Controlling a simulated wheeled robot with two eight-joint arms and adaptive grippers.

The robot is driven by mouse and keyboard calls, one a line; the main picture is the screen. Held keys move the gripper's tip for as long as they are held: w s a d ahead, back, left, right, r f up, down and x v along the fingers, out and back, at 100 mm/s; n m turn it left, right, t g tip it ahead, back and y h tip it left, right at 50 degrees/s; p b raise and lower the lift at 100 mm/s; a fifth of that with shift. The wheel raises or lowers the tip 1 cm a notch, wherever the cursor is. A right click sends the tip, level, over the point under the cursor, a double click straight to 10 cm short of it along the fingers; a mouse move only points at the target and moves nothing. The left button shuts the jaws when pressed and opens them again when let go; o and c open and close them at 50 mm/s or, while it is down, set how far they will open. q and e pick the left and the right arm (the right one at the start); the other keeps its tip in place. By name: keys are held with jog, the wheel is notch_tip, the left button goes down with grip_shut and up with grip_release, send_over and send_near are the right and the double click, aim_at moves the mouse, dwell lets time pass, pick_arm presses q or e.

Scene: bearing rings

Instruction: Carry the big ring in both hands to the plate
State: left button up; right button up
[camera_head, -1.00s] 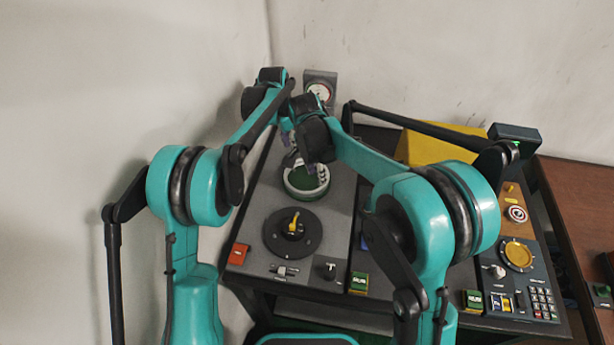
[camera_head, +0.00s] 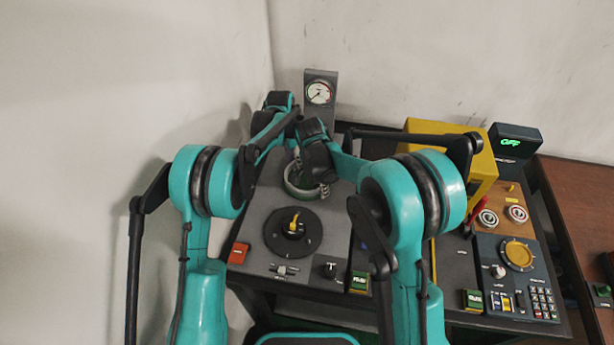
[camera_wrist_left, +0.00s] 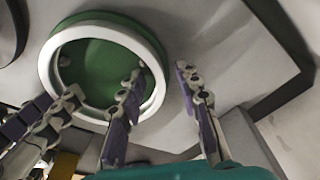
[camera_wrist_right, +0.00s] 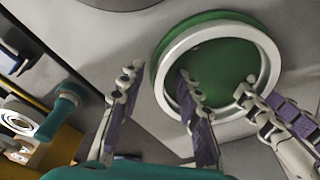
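The big ring (camera_head: 289,184) is a pale, wide hoop over a green round plate (camera_wrist_left: 90,75) on the grey panel top. Green shows through its middle and past one edge; I cannot tell whether it touches the plate. In the left wrist view my left gripper (camera_wrist_left: 161,69) has its fingers apart, one tip inside the ring and one outside. My right gripper (camera_wrist_right: 158,74) straddles the opposite side of the ring (camera_wrist_right: 268,58) likewise, fingers apart. Each wrist view also shows a finger of the other gripper. In the head view the gripper tips are largely hidden.
A black dial with a yellow knob (camera_head: 292,228) lies in front of the ring. A gauge (camera_head: 320,92) stands behind. A yellow box (camera_head: 440,140) and a control panel (camera_head: 515,265) are to the right. A wall rises close on the left.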

pick_arm(q)
grip_shut()
pick_arm(e)
grip_shut()
pick_arm(q)
jog(key=shift+r, duration=0.1)
pick_arm(e)
jog(key=shift+r, duration=0.1)
